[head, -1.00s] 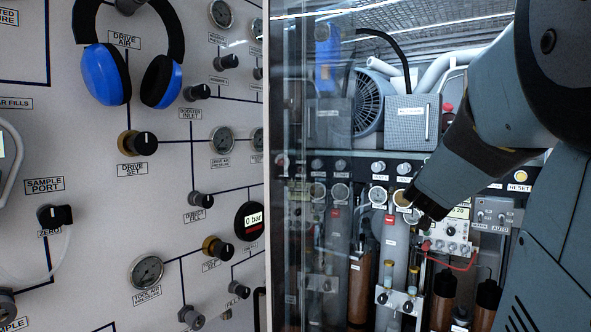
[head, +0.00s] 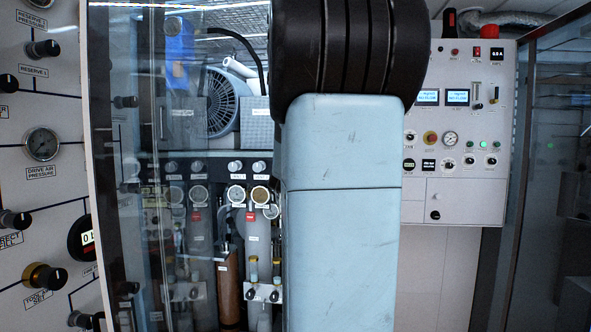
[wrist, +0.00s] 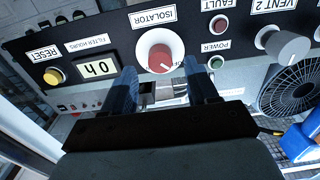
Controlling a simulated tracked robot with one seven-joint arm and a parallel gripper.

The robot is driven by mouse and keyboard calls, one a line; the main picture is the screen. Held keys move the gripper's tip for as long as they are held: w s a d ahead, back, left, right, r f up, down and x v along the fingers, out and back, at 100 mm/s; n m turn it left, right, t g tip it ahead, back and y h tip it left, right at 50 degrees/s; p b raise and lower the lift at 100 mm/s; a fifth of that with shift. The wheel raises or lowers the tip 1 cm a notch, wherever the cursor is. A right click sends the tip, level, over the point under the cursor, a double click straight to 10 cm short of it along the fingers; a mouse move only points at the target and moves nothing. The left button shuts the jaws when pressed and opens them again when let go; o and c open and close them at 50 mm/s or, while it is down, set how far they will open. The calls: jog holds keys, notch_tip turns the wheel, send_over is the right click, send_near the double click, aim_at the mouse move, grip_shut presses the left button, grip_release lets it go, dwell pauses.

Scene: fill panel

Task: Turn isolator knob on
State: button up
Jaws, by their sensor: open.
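The isolator knob (wrist: 160,52) is a red round knob on a pale collar, under the label ISOLATOR (wrist: 154,16) on a dark panel strip. My gripper (wrist: 162,74) is open, with its two blue-grey fingers apart. Its fingertips are just short of the knob, one toward each side of it in the wrist view. I cannot tell whether either finger touches it. The knob and my gripper are hidden behind my arm in the head view.
A yellow reset button (wrist: 53,76) and an hours display (wrist: 96,67) are left of the knob. Red fault (wrist: 218,23) and green power (wrist: 216,62) lamps and a grey Vent 2 knob (wrist: 283,44) are right. A glass door (head: 125,200) stands left.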

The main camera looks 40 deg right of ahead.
jog(key=shift+x, duration=1.65)
